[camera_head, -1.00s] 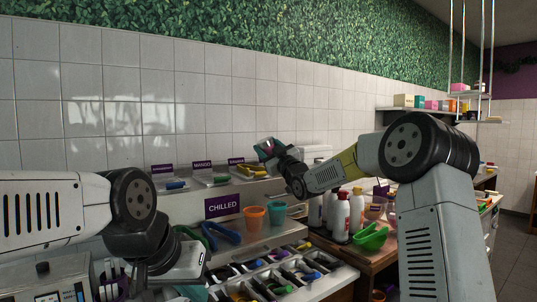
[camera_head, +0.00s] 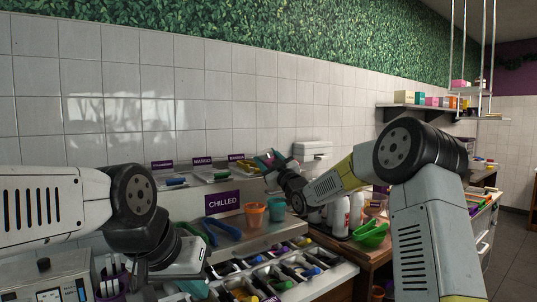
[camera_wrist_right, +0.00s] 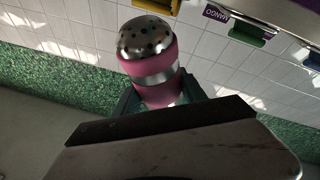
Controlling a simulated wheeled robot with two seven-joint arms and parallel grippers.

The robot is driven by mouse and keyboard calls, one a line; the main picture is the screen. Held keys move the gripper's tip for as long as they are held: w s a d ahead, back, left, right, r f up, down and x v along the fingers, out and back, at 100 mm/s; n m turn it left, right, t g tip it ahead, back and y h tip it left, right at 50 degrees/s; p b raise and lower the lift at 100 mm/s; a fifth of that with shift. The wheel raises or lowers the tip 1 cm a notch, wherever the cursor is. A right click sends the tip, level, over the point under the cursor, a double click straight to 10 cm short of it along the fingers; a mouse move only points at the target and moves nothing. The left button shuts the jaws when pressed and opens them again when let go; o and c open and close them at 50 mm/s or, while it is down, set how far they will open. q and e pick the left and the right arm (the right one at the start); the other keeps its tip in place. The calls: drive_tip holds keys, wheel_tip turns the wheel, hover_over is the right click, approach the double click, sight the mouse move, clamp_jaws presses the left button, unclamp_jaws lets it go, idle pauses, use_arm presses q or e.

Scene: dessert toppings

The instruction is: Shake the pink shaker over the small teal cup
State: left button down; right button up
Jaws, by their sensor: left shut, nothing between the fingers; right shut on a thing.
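The small teal cup (camera_head: 277,209) stands on the metal counter, right of an orange cup (camera_head: 254,214). My right gripper (camera_head: 267,161) is above the teal cup in the head view, shut on the pink shaker. The pink shaker (camera_wrist_right: 154,83) fills the middle of the right wrist view, with silver bands and a perforated metal cap. That view is upside down, with the leafy wall at the bottom, so the cap points downward. No falling topping is visible. My left gripper (camera_head: 194,258) is shut and empty at the lower left, apart from the cups.
Small labelled trays (camera_head: 212,174) sit on the ledge behind the CHILLED sign (camera_head: 222,202). Topping bins (camera_head: 285,269) fill the front.

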drive_tip(key=shift+f, duration=0.4)
idle(0.4)
drive_tip(key=shift+s+d+r, duration=0.1)
drive_tip(key=shift+r, duration=3.6)
drive_tip(key=shift+f, duration=0.1)
wheel_tip(320, 180, down, 8)
drive_tip(key=shift+r, duration=0.1)
drive_tip(key=shift+r, duration=3.95)
